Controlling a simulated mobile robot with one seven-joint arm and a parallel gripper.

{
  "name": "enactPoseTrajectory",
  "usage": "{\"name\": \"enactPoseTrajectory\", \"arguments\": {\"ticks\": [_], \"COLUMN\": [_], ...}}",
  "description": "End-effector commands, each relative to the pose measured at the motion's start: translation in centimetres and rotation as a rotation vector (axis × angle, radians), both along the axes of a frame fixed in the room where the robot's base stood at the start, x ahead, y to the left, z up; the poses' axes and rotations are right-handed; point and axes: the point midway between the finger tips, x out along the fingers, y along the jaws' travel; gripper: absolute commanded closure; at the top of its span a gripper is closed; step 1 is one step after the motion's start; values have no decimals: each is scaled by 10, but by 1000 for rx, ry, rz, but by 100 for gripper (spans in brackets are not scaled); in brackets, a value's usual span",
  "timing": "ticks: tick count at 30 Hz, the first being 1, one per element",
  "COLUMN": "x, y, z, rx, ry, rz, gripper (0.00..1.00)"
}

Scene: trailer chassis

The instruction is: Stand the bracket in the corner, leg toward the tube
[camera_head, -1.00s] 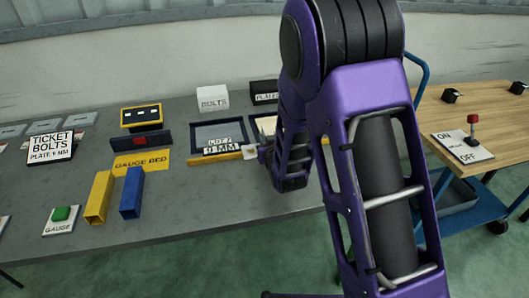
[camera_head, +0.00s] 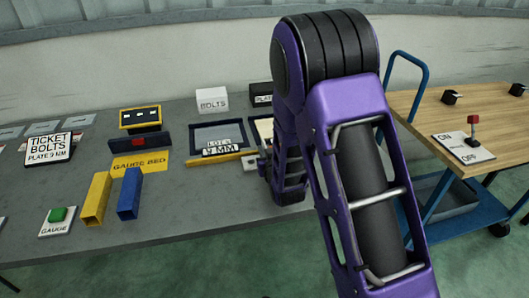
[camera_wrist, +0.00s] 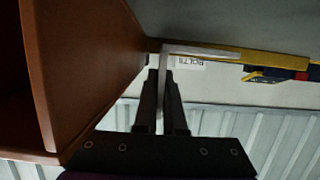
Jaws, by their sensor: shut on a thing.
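My gripper (camera_wrist: 165,95) is shut on a thin pale grey strip, which looks like the bracket (camera_wrist: 164,58), seen nearly edge-on. A light arm of it seems to run right, along a yellow bar (camera_wrist: 285,61). I cannot tell whether they touch. In the head view the bracket is a small pale piece (camera_head: 250,163) at the right end of the yellow bar (camera_head: 222,158), and my arm hides most of the gripper. A yellow square tube (camera_head: 96,199) and a blue one (camera_head: 130,193) lie side by side on the grey bench. I cannot tell which corner is meant.
A large brown panelled thing (camera_wrist: 90,60) fills the left of the wrist view, close to my gripper. A blue trolley is at right. The bench front is clear.

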Motion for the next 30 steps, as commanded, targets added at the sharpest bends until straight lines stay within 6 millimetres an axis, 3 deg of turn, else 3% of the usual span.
{"name": "enactPoseTrajectory", "arguments": {"ticks": [1, 5, 6, 8, 17, 24, 30], "x": [-1, -2, -3, -3, -4, -6, -51], "y": [0, -1, -1, -1, -1, -1, -15], "z": [-9, -11, -13, -14, -15, 3, 17], "rx": [-3, -5, -7, -7, -8, -8, -5], "ry": [8, 12, 17, 18, 22, 24, 16], "rz": [0, 0, 1, 1, 1, 2, -1], "gripper": [100, 100, 89, 80, 80, 80, 80]}}
